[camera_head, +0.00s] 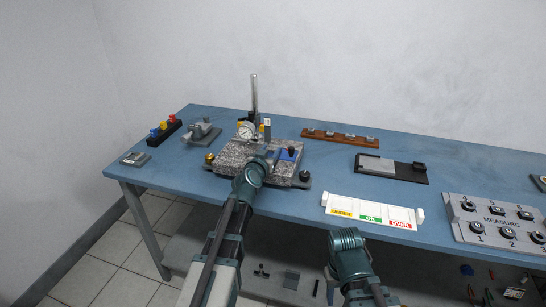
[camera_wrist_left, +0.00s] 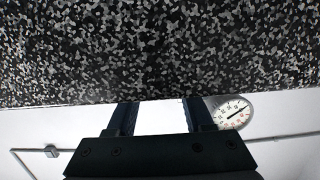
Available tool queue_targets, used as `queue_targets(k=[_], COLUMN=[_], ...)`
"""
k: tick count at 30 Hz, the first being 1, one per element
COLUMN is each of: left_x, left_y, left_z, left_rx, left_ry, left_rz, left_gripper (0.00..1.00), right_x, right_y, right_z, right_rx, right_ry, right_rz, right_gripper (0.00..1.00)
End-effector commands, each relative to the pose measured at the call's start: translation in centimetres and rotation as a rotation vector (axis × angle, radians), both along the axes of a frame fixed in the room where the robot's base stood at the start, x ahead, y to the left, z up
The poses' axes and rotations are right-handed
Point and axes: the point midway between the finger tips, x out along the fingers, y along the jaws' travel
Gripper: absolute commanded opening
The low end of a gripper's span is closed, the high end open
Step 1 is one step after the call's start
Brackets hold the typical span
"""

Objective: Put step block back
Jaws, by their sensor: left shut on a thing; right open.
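My left gripper (camera_head: 272,160) reaches over the speckled granite plate (camera_head: 232,157) from the front. In the left wrist view its two fingers (camera_wrist_left: 163,117) point at the plate's dark speckled surface (camera_wrist_left: 160,50), which fills the top of the picture. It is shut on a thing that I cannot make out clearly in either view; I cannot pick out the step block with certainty. A dial gauge (camera_head: 246,131) stands on a post at the back of the plate; it also shows in the left wrist view (camera_wrist_left: 231,113). My right gripper (camera_head: 347,240) is open in front of the table.
A black tray (camera_head: 407,176) with a grey plate lies right of centre. A wooden rack (camera_head: 318,134) with several small pieces is behind it. A white sorting tray (camera_head: 372,208) and a MEASURE panel (camera_head: 497,219) line the front. Blue table (camera_head: 330,165) is clear between them.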

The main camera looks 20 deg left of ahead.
Motion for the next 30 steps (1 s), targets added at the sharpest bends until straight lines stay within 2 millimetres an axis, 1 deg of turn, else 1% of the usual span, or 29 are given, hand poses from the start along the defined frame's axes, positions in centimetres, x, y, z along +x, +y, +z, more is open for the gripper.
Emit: queue_targets(k=[6,11,12,14,15,17,26,30], left_x=[0.0,0.0,0.0,0.0,0.0,0.0,0.0,-1.2], left_y=[0.0,0.0,0.0,0.0,0.0,0.0,0.0,-0.4], left_z=[0.1,-0.4,-0.4,-0.3,-0.3,-0.3,-0.3,0.0], left_rx=[0.000,0.000,0.001,0.001,0.001,0.001,0.001,0.002], left_ry=[0.000,0.000,0.000,0.000,0.000,0.000,0.000,0.000], left_rz=[0.000,0.000,0.000,0.000,0.000,0.000,0.000,0.000], left_gripper=[0.00,0.00,0.54,0.64,0.71,0.82,0.82,0.82], right_x=[0.0,0.0,0.0,0.0,0.0,0.0,0.0,0.0], right_y=[0.0,0.0,0.0,0.0,0.0,0.0,0.0,0.0], right_z=[0.1,-0.4,-0.4,-0.3,-0.3,-0.3,-0.3,0.0], right_rx=[0.000,0.000,0.000,0.000,0.000,0.000,0.000,0.000], right_ry=[0.000,0.000,0.000,0.000,0.000,0.000,0.000,0.000], right_rz=[0.000,0.000,0.000,0.000,0.000,0.000,0.000,0.000], right_gripper=[0.50,0.50,0.50,0.50,0.50,0.50,0.50,0.50])
